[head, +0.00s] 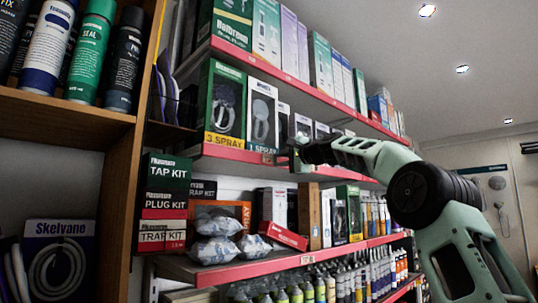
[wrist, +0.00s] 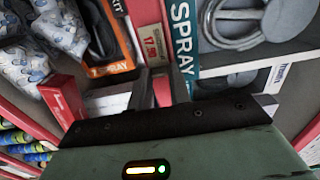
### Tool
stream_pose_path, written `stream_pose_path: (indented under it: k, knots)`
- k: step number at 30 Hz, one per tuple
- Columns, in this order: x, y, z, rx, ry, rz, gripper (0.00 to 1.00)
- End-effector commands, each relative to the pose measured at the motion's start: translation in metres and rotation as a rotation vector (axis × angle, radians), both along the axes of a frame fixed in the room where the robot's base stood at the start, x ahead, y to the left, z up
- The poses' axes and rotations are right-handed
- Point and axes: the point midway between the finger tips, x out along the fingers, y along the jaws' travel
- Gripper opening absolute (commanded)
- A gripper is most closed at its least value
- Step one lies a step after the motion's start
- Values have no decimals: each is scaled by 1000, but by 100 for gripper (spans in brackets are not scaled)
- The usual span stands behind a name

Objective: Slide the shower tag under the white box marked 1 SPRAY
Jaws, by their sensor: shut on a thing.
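The white box marked 1 SPRAY (head: 262,115) stands on the middle shelf in the head view, to the right of a green 3 SPRAY box (head: 222,105). It has a dark window showing a shower head. My gripper (head: 277,158) is at the red front edge of that shelf, below and slightly right of the white box. In the wrist view, my gripper (wrist: 160,80) is shut on the shower tag (wrist: 149,35), a red and white card with a price printed on it. The tag extends beyond the fingertips; the fingers hide part of it. It is too small to make out in the head view.
The red shelf edge (head: 335,170) runs close beside my gripper. The lower shelf holds patterned bags (head: 215,250) and several boxes. A wooden upright (head: 132,190) stands at left. Open air lies in front of the shelves.

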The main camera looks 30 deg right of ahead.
Motion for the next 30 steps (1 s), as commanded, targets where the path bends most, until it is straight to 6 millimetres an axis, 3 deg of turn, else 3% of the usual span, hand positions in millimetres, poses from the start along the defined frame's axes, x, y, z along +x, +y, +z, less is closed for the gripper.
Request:
stream_pose_path:
  k: [10, 11, 12, 13, 23, 30]
  knots:
    - [0, -3, -1, -1, 0, 0, 0]
    - [0, -3, -1, -1, 0, 1, 28]
    - [0, -3, -1, -1, 0, 0, 39]
    - [0, -3, -1, -1, 0, 0, 42]
    - [-2, -4, -1, -1, -1, 0, 42]
    - [-36, -10, -6, -4, -2, -3, 42]
